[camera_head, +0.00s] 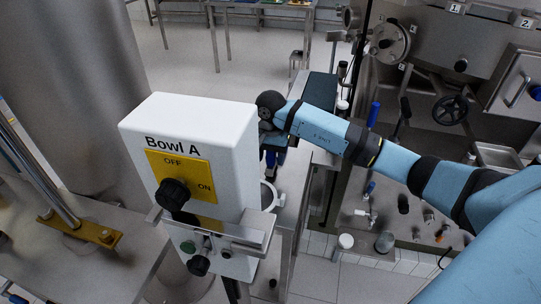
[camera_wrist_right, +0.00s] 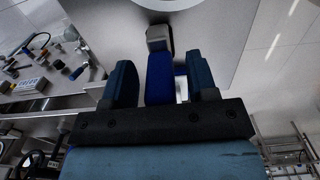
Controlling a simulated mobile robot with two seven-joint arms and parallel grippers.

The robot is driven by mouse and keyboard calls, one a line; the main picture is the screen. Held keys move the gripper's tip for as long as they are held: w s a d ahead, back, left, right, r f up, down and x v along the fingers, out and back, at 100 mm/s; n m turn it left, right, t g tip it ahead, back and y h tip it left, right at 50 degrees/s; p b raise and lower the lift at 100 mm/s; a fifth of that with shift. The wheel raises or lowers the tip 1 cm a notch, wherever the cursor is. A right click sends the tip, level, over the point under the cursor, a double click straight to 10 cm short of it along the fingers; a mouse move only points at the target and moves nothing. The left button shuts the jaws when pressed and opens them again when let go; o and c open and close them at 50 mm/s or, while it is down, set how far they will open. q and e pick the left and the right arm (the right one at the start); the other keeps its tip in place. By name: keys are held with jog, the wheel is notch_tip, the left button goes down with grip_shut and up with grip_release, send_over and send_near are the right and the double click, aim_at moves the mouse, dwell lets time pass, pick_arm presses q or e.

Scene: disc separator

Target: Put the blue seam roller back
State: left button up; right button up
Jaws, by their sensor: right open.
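The blue seam roller (camera_wrist_right: 160,78), with a blue handle and a grey head, shows between the fingers of my right gripper (camera_wrist_right: 160,66) in the right wrist view. The fingers are open, one on each side of the handle, with a visible gap on the right side. Whether it rests on the steel surface below cannot be told. In the head view my right gripper (camera_head: 270,148) is partly hidden behind the white Bowl A box and my own wrist. A little dark blue shows there. My left gripper is not in view.
The white Bowl A control box (camera_head: 190,150) stands close to the left of my right wrist. A steel table (camera_wrist_right: 222,25) with a round rim lies under the gripper. Machinery with handwheels (camera_head: 388,42) and several small tools stand to the right.

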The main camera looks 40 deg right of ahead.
notch_tip(320, 180, up, 12)
jog(key=shift+r+b, duration=0.1)
jog(key=shift+b, duration=0.7)
jog(key=shift+w, duration=0.1)
